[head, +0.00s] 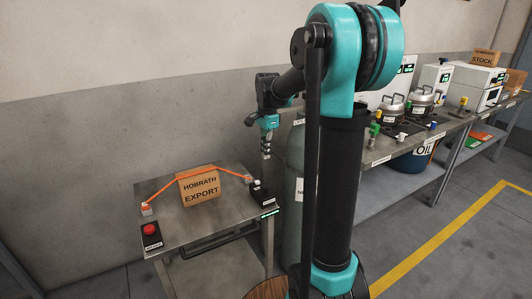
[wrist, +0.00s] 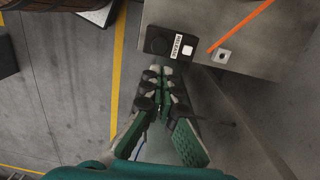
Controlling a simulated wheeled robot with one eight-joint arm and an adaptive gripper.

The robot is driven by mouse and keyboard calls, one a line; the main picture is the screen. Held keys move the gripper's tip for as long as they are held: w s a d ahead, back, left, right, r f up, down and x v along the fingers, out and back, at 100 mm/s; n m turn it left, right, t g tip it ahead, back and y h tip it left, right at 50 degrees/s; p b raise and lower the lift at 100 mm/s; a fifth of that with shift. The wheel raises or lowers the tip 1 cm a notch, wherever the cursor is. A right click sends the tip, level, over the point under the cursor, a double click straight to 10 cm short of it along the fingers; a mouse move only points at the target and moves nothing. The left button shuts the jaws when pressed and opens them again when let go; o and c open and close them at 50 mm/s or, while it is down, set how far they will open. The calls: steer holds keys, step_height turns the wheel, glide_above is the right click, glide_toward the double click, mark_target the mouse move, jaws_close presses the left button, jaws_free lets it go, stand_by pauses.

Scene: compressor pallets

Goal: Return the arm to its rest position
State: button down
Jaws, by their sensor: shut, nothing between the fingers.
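My gripper (head: 266,154) hangs from my raised arm, pointing down, above and behind the right side of the metal table (head: 170,235). Its fingers are shut and hold nothing. In the wrist view the fingertips (wrist: 165,78) meet just in front of a black labelled box (wrist: 158,42) at the table's corner. The gripper appears apart from everything around it.
A cardboard box marked HOBRATH EXPORT (head: 199,187) sits on the table with an orange strap (head: 221,170) across it. A red button (head: 150,230) is at the front left. A grey-green cylinder (head: 294,190) stands close right. A long bench (head: 415,135) runs behind.

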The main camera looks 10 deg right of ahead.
stand_by(0.4)
steer(key=s+f+n+t, duration=0.1)
steer(key=s+f+n, duration=0.3)
steer(key=s, duration=0.4)
steer(key=s+d+f+n+t, duration=0.1)
steer(key=s+f+n+t, duration=0.1)
steer(key=s+f+n, duration=0.3)
steer(key=s+d+f+n+t, duration=0.1)
steer(key=s+f+n, duration=0.4)
steer(key=s, duration=0.6)
steer(key=shift+f, duration=0.35)
steer(key=shift+w, duration=0.1)
steer(key=w+a+r+m+g, duration=0.1)
steer(key=w+r+m, duration=0.6)
steer(key=w, duration=0.4)
steer(key=w+a+r+m+g, duration=0.1)
steer(key=w+r+m+g, duration=0.1)
steer(key=w+r+m, duration=0.5)
steer(key=w+r, duration=0.3)
steer(key=w, duration=0.1)
steer(key=shift+w+g, duration=0.3)
steer(key=shift+w, duration=0.1)
steer(key=shift+d, duration=0.1)
